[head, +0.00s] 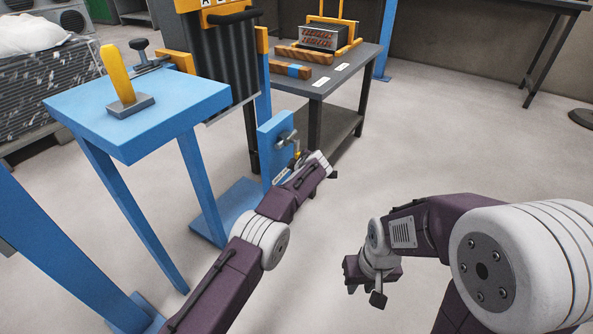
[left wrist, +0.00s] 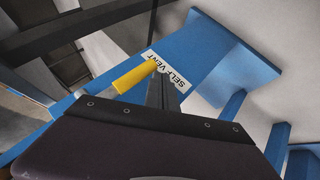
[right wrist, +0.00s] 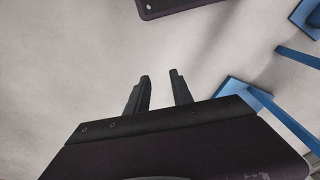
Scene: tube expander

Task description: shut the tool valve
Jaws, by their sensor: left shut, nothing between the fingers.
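The tool valve's yellow lever (left wrist: 135,77) lies beside my left fingertips in the left wrist view, in front of a blue panel with a "SELF VENT" label (left wrist: 180,80). I cannot tell whether fingers and lever touch. In the head view a little of the yellow lever (head: 297,154) shows on the upright blue panel (head: 272,141), just beyond my left wrist, which hides my left fingers. My left gripper (left wrist: 162,84) is shut and empty. My right gripper (right wrist: 161,84) is open and empty over bare floor; it also shows in the head view (head: 363,286).
A blue stand (head: 170,117) with a yellow-handled lever (head: 117,78) is at the left. A dark table (head: 345,80) with a yellow-framed rack (head: 320,38) stands behind the blue panel. The floor at the right is largely clear.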

